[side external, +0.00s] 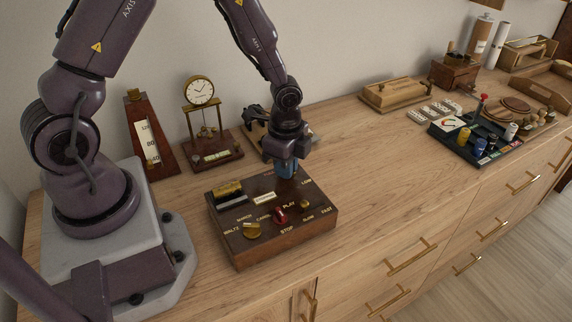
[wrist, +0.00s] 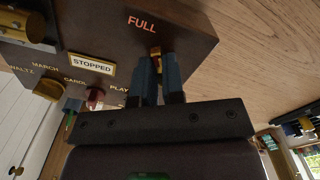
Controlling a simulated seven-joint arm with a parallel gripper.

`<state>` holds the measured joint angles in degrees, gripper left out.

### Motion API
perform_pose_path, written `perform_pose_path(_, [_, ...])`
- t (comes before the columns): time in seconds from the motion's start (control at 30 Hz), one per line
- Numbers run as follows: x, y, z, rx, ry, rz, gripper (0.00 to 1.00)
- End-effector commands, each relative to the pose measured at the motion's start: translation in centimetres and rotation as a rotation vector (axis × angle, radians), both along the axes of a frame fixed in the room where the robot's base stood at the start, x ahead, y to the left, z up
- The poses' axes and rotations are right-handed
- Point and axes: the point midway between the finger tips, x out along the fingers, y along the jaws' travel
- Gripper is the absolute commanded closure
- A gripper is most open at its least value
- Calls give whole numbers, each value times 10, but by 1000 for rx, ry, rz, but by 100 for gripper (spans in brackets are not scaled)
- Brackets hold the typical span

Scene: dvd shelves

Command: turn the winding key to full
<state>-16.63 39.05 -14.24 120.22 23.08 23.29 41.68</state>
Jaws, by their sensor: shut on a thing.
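The wooden music box (side external: 240,243) sits on the wooden counter top, with brass and red knobs on its top. It also shows in the wrist view (wrist: 90,20). The winding key (wrist: 154,52) is a small brass piece below the word FULL. My gripper (wrist: 157,72) is shut on the key with its blue-grey fingers, which hide most of it. In the side view my gripper (side external: 287,170) points down at the box's back right part, and the key is hidden there. A small plate (wrist: 92,63) reads STOPPED.
A metronome (side external: 151,140) and a brass clock (side external: 202,95) stand behind the box. The counter (side external: 390,165) right of the box is clear.

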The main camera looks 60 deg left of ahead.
Motion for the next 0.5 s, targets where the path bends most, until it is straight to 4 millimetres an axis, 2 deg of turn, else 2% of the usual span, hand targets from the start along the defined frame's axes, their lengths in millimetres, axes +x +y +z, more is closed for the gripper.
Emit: perform_pose_path(0.5, [1, 0, 0, 0, -2, -44, 100])
